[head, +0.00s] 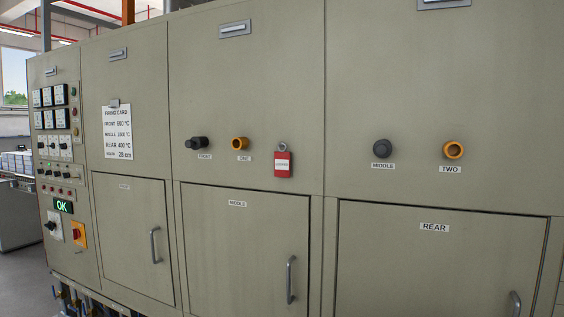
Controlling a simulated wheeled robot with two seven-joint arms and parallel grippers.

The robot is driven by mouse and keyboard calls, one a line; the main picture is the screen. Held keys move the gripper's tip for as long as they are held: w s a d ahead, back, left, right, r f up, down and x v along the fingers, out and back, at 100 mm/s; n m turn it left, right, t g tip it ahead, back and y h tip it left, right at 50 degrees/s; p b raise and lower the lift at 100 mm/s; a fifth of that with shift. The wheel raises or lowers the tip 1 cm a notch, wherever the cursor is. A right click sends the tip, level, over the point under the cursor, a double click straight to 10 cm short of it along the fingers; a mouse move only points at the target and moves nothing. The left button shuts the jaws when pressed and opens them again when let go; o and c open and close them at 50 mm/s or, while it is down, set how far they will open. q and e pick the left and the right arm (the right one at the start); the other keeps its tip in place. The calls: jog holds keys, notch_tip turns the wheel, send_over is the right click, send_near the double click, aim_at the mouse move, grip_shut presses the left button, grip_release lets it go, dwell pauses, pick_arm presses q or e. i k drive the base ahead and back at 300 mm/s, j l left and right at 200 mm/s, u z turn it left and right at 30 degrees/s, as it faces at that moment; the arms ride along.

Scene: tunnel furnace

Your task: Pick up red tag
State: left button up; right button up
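The red tag (284,164) hangs on the beige front of the furnace cabinet, near the middle of the head view. It has a white label with small text that I cannot read, and a small grey ring or hook (282,147) at its top. It hangs to the right of a yellow-orange ring knob (240,143), above the door marked MIDDLE. Neither of my grippers is in view.
Black knobs (197,143) (382,148) and another orange ring (453,149) stick out of the cabinet front. Doors with handles (291,279) are below. A control panel (60,150) with a green OK display and a firing card (117,132) are at left.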

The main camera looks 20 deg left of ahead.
aim_at(282, 157)
jog(key=i+j+z, duration=0.15)
jog(key=j, duration=0.75)
jog(key=i+j+z, duration=0.15)
jog(key=j, duration=0.75)
jog(key=i+j+z, duration=0.15)
jog(key=j, duration=0.8)
jog(key=k+l, duration=0.05)
